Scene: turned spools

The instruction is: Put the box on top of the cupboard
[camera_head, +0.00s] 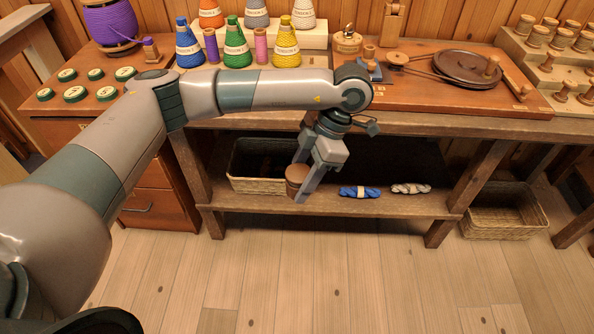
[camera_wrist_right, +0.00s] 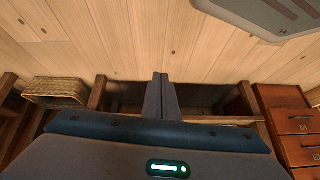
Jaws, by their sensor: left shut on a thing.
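A small round brown wooden box (camera_head: 296,178) is between the fingers of my left gripper (camera_head: 305,180), which is shut on it. The box is in front of the lower shelf of the workbench, near the wicker basket there. The only cupboard-like piece I see is a wooden drawer cabinet (camera_head: 157,208) at the left, also at the right edge of the right wrist view (camera_wrist_right: 290,128). My left forearm hides part of its top. My right gripper (camera_wrist_right: 161,78) shows only in the right wrist view, with its fingers together and nothing between them.
Green-topped discs (camera_head: 75,93) and a purple spool (camera_head: 110,22) stand on the cabinet side. Thread cones (camera_head: 236,45) and a wooden wheel (camera_head: 467,68) are on the workbench (camera_head: 420,122). The lower shelf (camera_head: 400,206) holds a basket (camera_head: 257,185) and yarn skeins (camera_head: 360,192).

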